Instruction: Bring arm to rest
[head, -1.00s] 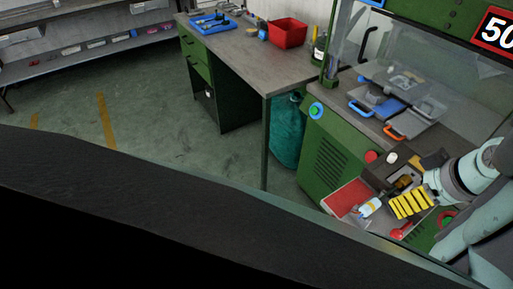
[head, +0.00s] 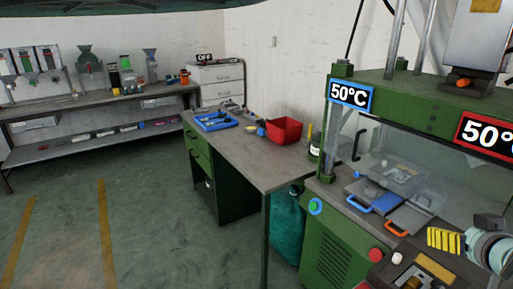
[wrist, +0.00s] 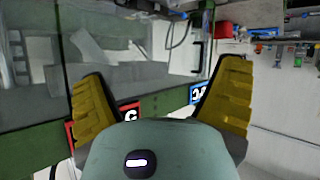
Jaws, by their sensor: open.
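My gripper (head: 445,240) is at the lower right of the head view, in front of the green moulding machine (head: 335,245). Only its yellow ridged finger and pale wrist show there. In the wrist view, the two yellow fingers of my gripper (wrist: 165,100) stand wide apart. Nothing is between them, and the machine and the room show behind, tilted. My gripper is open and empty. Most of my arm is outside the head view.
The machine's bed holds plates with a blue handle (head: 358,204) and an orange handle (head: 397,229). A workbench (head: 245,160) with a red bin (head: 284,130) and a blue tray (head: 215,122) stands left of it. The floor (head: 150,230) at left is clear.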

